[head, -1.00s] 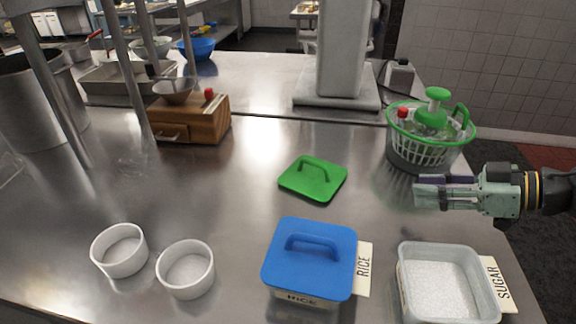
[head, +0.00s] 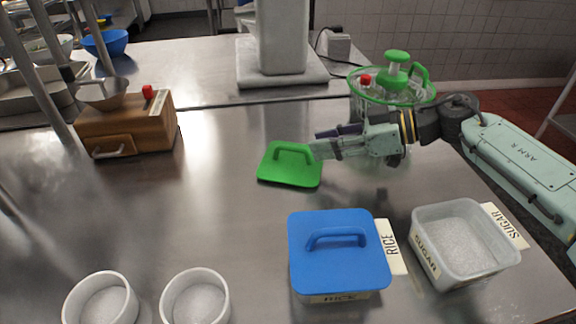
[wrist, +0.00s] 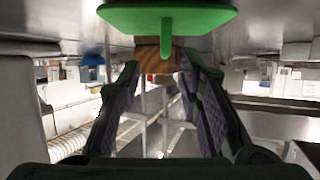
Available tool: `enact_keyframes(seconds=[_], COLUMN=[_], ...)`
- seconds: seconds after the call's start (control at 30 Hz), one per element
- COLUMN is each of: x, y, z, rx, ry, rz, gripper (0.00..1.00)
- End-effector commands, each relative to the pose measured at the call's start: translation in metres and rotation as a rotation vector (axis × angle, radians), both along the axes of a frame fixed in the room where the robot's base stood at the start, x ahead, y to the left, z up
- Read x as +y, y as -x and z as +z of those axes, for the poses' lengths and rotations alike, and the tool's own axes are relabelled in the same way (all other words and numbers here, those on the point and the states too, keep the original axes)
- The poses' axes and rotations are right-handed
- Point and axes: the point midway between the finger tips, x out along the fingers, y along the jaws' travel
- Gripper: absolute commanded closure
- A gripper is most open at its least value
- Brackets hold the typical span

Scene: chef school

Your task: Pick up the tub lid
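A loose green lid (head: 290,172) with an upright loop handle lies flat on the steel counter. My gripper (head: 316,146) is just right of the handle in the head view, held low and pointing left at it. In the wrist view, which looks upside down, the green lid (wrist: 165,15) is at the top with its handle hanging into the gap ahead of my fingers (wrist: 158,78). The fingers are apart and empty. A blue lid (head: 335,265) sits on the rice tub. The sugar tub (head: 462,245) is uncovered, with white contents.
Two white bowls (head: 196,300) stand at the front left. A wooden box (head: 125,130) is at the left. A green-topped salad spinner (head: 395,85) stands close behind my gripper. The counter left of the green lid is clear.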

Motion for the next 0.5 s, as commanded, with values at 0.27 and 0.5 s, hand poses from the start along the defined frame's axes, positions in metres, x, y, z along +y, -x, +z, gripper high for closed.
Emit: enact_keyframes(seconds=[0.27,0.5], x=[0.024,0.057], y=[-0.004,-0.005], z=[-0.012,-0.027], rx=[-0.001,-0.001], ry=[0.0,0.001], rz=[0.001,0.002], gripper=[0.67,0.67])
